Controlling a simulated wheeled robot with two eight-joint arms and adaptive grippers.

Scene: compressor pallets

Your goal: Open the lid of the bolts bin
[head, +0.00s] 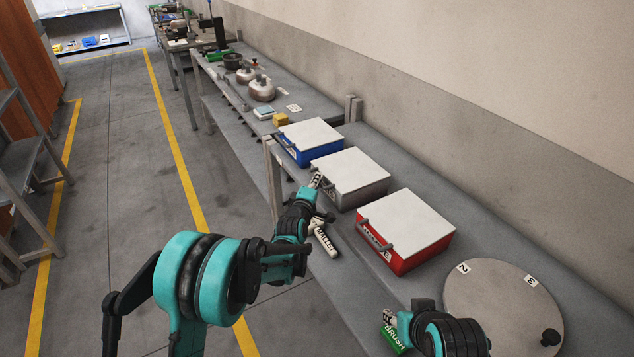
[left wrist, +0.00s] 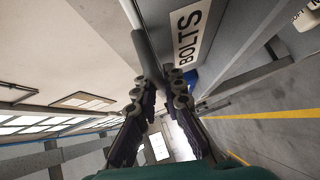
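The bolts bin (head: 345,187) is the grey bin in the middle of three, with a flat pale lid (head: 351,170) that lies shut. Its white BOLTS label (left wrist: 190,36) and grey bar handle (left wrist: 144,35) show in the left wrist view. My left gripper (head: 317,181) is at the bin's front. In the left wrist view its fingertips (left wrist: 158,88) press in from both sides on the handle bar, with the bar between them. My right gripper (head: 391,318) is low in the head view, by a green block marked BRUSH (head: 392,340); its fingers are mostly hidden.
A blue bin (head: 295,153) stands behind the bolts bin and a red bin (head: 398,262) in front, both lidded. A grey turntable (head: 500,310) with numbered tags sits at lower right. A white labelled item (head: 323,239) lies near the bench edge. The wall closes the right side.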

